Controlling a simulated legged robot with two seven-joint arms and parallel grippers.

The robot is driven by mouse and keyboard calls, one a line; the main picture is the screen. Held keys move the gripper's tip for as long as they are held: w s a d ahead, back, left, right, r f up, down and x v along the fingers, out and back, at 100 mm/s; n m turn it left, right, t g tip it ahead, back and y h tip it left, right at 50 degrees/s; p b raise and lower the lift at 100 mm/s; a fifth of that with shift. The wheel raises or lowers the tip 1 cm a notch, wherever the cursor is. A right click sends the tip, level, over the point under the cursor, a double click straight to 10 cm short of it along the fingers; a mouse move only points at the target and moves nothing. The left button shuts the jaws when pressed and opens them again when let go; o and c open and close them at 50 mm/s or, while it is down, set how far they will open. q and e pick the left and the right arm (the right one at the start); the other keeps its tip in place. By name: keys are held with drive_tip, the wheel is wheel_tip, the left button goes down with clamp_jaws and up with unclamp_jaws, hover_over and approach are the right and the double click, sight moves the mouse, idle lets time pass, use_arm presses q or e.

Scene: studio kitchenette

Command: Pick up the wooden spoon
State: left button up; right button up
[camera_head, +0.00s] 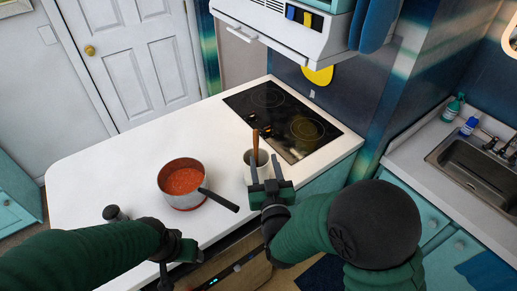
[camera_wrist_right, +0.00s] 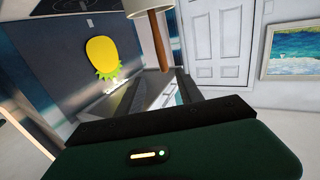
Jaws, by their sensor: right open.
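The wooden spoon (camera_head: 255,146) stands upright in a white crock (camera_head: 249,173) on the counter, in front of the cooktop. In the right wrist view the brown spoon (camera_wrist_right: 163,38) shows at the top, with part of the pale crock (camera_wrist_right: 147,5) at the edge. My right gripper (camera_head: 264,161) is open and empty, right by the crock, partly covering it in the head view. In the wrist view the spoon's end lies in line with the gap between the fingers; I cannot tell whether it touches. My left gripper (camera_head: 184,254) is low over the counter's front edge; its jaws are unclear.
A pot of red sauce (camera_head: 184,183) stands left of the crock, its black handle pointing towards my right gripper. A dark round-topped object (camera_head: 115,213) is near my left arm. The black cooktop (camera_head: 275,105) is behind. The counter's left part is clear.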

sight(256, 138)
drive_tip(key=w, duration=0.3)
drive_tip(key=w+a+p, duration=0.1)
drive_tip(key=w, duration=0.2)
drive_tip(key=w+a+p, duration=0.1)
drive_tip(key=w, duration=0.2)
drive_tip(key=shift+a+r, duration=0.1)
use_arm(q)
drive_tip(key=v, duration=0.1)
drive_tip(key=p+v, duration=0.1)
drive_tip(key=v, duration=0.1)
drive_tip(key=p+v, duration=0.1)
drive_tip(key=shift+w+a+r, duration=0.2)
drive_tip(key=shift+r, duration=0.1)
use_arm(e)
drive_tip(key=w, duration=0.5)
drive_tip(key=shift+w+a, duration=0.2)
drive_tip(key=shift+a, duration=0.15)
drive_tip(key=shift+a+r, duration=0.1)
drive_tip(key=c, duration=0.7)
clamp_jaws()
